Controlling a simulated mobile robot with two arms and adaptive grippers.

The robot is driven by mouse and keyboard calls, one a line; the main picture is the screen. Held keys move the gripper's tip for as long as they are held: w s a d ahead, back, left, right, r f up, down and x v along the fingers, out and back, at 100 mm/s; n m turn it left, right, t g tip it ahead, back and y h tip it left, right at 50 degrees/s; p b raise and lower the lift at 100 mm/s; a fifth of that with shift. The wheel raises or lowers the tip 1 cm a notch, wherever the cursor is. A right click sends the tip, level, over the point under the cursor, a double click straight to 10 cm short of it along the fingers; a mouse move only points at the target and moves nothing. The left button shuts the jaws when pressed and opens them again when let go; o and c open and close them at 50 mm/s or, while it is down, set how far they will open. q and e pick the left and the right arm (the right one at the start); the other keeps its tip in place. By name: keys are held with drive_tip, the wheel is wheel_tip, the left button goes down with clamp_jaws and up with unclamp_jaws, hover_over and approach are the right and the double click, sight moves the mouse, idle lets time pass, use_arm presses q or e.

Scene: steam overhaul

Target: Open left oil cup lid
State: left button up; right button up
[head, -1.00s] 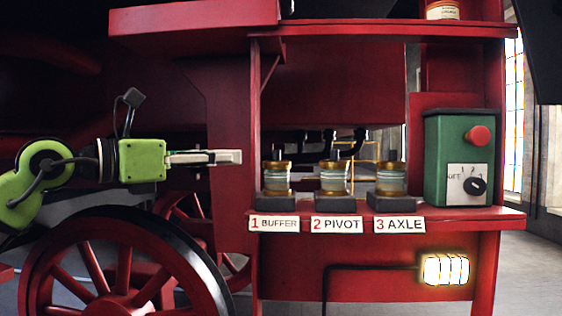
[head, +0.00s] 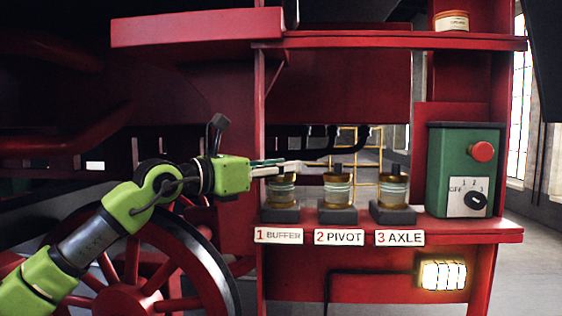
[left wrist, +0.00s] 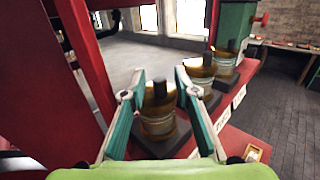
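The left oil cup (head: 281,192), a glass cup with a brass lid, stands on a dark block above the label "1 BUFFER". My left gripper (head: 288,168) reaches in from the left at the height of its lid, hiding part of the top. In the left wrist view, the cup's lid with its dark knob (left wrist: 159,94) lies between the two fingers of my left gripper (left wrist: 158,84). The fingers are open, one on each side, with gaps to the knob. The lid appears to sit on the cup. My right gripper is not in view.
Two similar cups, pivot (head: 337,190) and axle (head: 394,190), stand to the right on the red shelf (head: 470,232). A green control box (head: 440,168) with a red button is beyond them. A red upright (head: 260,110) rises just left of the cups.

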use_arm(q)
clamp_jaws()
drive_tip(key=shift+r, duration=0.15)
drive_tip(key=shift+w+r+n+g+y+p, duration=0.2)
drive_tip(key=shift+r+n+g+y+p, duration=0.35)
drive_tip(key=shift+p, duration=0.5)
drive_tip(key=p, duration=0.1)
drive_tip(key=n+g+p, duration=0.1)
drive_tip(key=p, duration=0.1)
drive_tip(key=shift+w+r+y, duration=0.25)
drive_tip(key=shift+w+r, duration=0.05)
drive_tip(key=shift+r, duration=0.1)
drive_tip(key=shift+w+n+g+p, duration=0.25)
drive_tip(key=shift+n+g+p, duration=0.05)
drive_tip(key=shift+n+g, duration=0.25)
drive_tip(key=shift+w+n+g+y, duration=0.25)
drive_tip(key=shift+n+g+y, duration=0.15)
drive_tip(key=shift+g+y, duration=0.1)
